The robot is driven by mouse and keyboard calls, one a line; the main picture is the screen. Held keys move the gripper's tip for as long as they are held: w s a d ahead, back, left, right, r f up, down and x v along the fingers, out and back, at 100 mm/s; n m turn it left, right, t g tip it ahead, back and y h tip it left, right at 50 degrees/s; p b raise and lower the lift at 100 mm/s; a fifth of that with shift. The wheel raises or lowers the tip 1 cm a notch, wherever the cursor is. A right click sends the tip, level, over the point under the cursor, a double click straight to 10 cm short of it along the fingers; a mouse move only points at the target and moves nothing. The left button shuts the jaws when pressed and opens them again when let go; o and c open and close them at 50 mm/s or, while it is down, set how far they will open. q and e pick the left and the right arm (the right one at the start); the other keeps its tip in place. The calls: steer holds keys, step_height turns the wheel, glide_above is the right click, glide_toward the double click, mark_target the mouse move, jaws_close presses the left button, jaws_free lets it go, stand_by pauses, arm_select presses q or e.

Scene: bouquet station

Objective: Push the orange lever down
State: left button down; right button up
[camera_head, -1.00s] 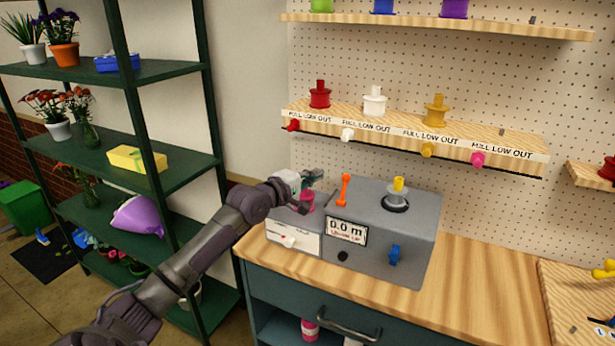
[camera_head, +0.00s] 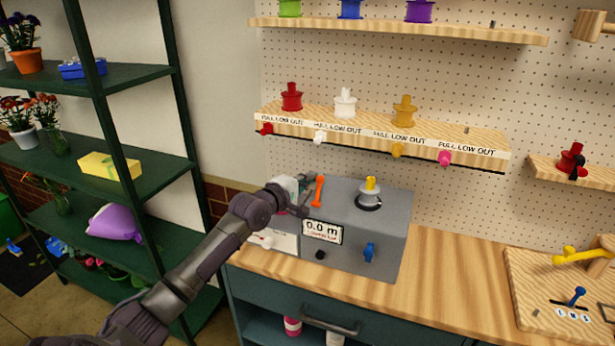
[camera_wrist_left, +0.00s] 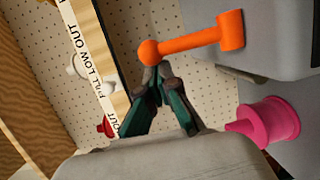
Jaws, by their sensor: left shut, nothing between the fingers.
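The orange lever (camera_head: 319,191) stands up on the left side of the grey machine (camera_head: 345,255). In the left wrist view the lever (camera_wrist_left: 200,40) ends in a round knob. My left gripper (camera_head: 308,186) is shut and empty, just left of the lever. In the left wrist view its closed fingertips (camera_wrist_left: 158,72) are right at the knob; I cannot tell whether they touch it. The machine's display reads 0.0 m. My right gripper is not in view.
A pink spool (camera_wrist_left: 270,121) sits close beside my left gripper. A blue knob (camera_head: 369,252) and a yellow-topped spindle (camera_head: 370,191) are on the machine. A labelled spool shelf (camera_head: 460,138) hangs behind.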

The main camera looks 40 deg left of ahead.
arm_select(q)
steer(key=shift+s+d+f+b, duration=0.1)
steer(key=shift+s+b, duration=0.05)
steer(key=shift+b, duration=0.4)
steer(key=shift+t, duration=0.3)
